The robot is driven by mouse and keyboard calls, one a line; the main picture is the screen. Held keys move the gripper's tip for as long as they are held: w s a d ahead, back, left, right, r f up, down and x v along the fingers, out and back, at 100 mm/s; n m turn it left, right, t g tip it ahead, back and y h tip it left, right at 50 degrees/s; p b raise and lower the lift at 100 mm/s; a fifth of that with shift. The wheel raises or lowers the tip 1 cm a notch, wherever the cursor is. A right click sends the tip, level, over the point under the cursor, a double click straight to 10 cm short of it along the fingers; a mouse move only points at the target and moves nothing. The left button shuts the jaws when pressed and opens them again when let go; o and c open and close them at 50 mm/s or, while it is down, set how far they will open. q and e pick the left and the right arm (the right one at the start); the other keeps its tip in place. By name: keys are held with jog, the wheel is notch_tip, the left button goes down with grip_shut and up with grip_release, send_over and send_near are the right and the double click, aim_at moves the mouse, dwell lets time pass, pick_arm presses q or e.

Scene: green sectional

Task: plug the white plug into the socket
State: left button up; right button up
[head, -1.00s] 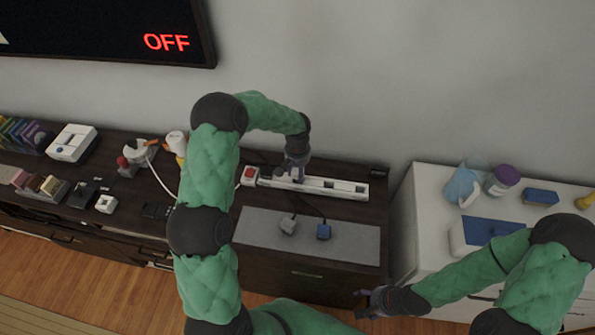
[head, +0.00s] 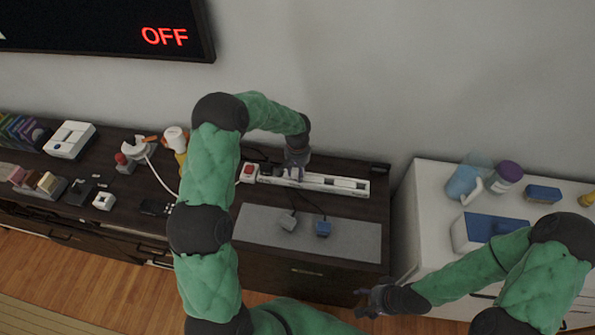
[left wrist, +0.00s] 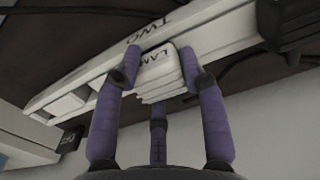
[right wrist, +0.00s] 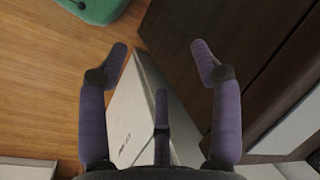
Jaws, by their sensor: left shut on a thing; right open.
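The white plug (left wrist: 160,72), with lettering on it that looks like "LAMP", is between the fingers of my left gripper (left wrist: 163,62). It sits at the face of the white power strip (left wrist: 212,33), beside the label "TWO". I cannot tell whether its pins are in the socket, because the plug's body hides them. In the head view my left gripper (head: 296,172) is over the left half of the strip (head: 325,183). My right gripper (head: 366,300) is open and empty, low in front of the dark cabinet; its spread fingers show in the right wrist view (right wrist: 158,55).
A red switch (head: 249,170) is at the strip's left end. A wall screen (head: 100,22) reads OFF. A white cabinet (head: 425,205) stands right.

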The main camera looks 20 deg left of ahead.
aim_at(297, 170)
pick_arm(q)
jog(key=shift+f, duration=0.2)
jog(key=o, duration=1.2)
notch_tip(297, 170, up, 12)
jog(key=shift+r, duration=0.1)
